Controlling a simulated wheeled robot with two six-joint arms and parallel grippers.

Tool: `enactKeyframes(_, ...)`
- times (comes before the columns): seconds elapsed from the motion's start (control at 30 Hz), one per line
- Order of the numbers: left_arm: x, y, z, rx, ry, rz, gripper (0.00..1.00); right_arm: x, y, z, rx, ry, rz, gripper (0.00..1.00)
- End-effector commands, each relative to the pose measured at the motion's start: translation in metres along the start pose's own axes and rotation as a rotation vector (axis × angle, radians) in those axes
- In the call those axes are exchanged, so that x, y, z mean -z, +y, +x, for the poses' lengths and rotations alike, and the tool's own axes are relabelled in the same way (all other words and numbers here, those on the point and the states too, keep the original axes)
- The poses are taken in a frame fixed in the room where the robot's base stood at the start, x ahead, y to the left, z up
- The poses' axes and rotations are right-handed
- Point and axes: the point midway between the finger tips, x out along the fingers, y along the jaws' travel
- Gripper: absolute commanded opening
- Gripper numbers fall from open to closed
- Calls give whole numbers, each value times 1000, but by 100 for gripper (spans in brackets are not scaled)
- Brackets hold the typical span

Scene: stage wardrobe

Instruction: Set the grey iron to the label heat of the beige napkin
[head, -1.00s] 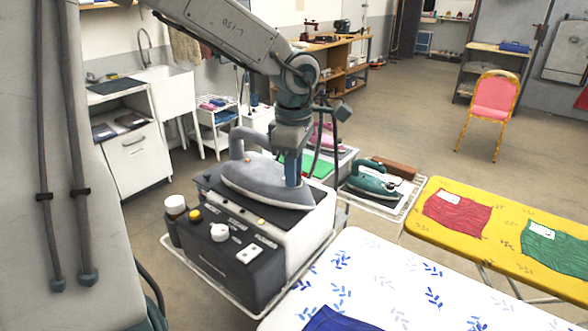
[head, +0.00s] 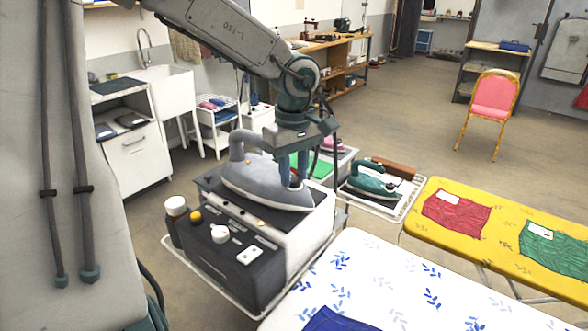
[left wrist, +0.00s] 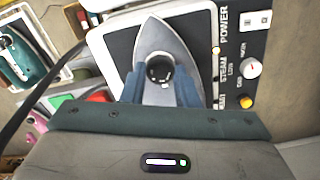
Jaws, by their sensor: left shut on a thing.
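The grey iron (head: 262,188) rests flat on top of a black and white steam station (head: 226,262). It also shows in the left wrist view (left wrist: 165,38), its tip pointing up the picture. My left gripper (head: 295,183) points down over the iron. In the left wrist view its blue fingers (left wrist: 160,88) are shut on a round black dial (left wrist: 160,68) with white marks on the iron. The marks are too small to read. No beige napkin is in view. My right gripper is out of view.
A teal iron (head: 372,184) stands on a rack behind. A yellow board (head: 508,242) bears labelled red (head: 457,212) and green (head: 556,248) cloths. A white patterned board (head: 400,275) in front bears a blue cloth (head: 338,320). The station has its own white knob (head: 220,234).

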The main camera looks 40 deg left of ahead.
Motion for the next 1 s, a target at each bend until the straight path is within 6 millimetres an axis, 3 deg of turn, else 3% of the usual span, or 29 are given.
enactKeyframes(0.47, 0, 0, 0, 0, 0, 13, 5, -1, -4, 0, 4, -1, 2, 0)
enactKeyframes(0.5, 0, 0, 0, 0, 0, 13, 33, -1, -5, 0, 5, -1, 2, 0)
enactKeyframes(0.6, 0, 0, 0, 0, 0, 13, 49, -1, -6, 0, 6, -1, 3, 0)
enactKeyframes(0.87, 0, 0, 0, 0, 0, 13, 49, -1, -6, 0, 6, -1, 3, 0)
enactKeyframes(1.0, 0, 1, -10, -4, 2, 11, 49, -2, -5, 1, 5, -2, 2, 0)
